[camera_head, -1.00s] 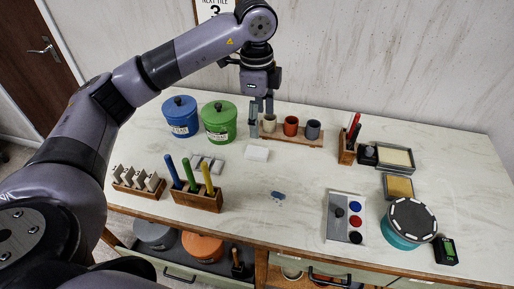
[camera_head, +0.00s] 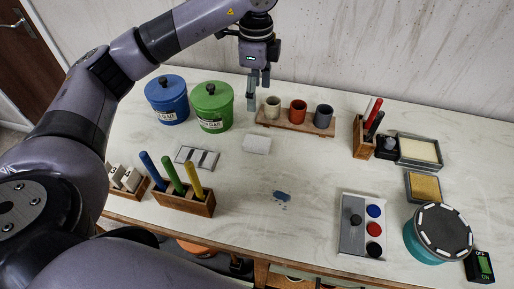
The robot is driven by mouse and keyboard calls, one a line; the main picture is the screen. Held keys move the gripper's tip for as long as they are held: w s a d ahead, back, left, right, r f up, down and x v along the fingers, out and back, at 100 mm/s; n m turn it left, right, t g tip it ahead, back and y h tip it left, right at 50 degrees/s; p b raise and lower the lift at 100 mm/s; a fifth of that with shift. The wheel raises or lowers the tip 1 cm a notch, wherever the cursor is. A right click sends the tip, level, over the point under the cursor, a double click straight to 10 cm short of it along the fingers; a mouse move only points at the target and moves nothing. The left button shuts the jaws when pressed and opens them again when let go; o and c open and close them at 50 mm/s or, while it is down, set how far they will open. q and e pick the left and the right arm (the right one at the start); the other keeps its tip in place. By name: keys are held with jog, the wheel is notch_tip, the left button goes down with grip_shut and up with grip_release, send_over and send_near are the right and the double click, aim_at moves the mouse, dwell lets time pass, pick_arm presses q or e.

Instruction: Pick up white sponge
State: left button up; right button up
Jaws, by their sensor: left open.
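A white block that looks like the white sponge (camera_head: 257,144) lies flat on the pale tabletop, left of the middle. My left gripper (camera_head: 258,97) points down, open and empty, above and behind the white block, by the left end of the cup rack (camera_head: 295,123). It is apart from the block, and nothing covers the block. My right gripper is not in view.
A blue canister (camera_head: 168,100) and a green canister (camera_head: 212,108) stand left of the gripper. A wooden holder (camera_head: 184,198) with coloured handles stands in front. A button panel (camera_head: 361,226) lies at right. The middle tabletop is mostly clear, with a small blue smudge.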

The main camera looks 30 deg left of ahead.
pick_arm(q)
notch_tip(320, 180, down, 3)
jog(key=b, duration=0.1)
jog(key=p, duration=0.2)
send_over(257, 141)
jog(key=f, duration=1.1)
jog(key=shift+s+d+f, duration=0.15)
jog(key=shift+s+f, duration=0.2)
jog(key=shift+s, duration=0.05)
jog(key=f, duration=0.1)
jog(key=f+p, duration=0.1)
jog(key=f, duration=0.1)
jog(key=f+p, duration=0.1)
jog(key=shift+w+f, duration=0.35)
jog(key=shift+f, duration=0.3)
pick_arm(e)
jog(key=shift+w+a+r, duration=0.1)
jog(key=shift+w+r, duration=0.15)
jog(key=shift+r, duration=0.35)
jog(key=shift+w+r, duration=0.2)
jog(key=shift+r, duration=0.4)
pick_arm(q)
jog(key=shift+c, duration=0.4)
jog(key=c, duration=1)
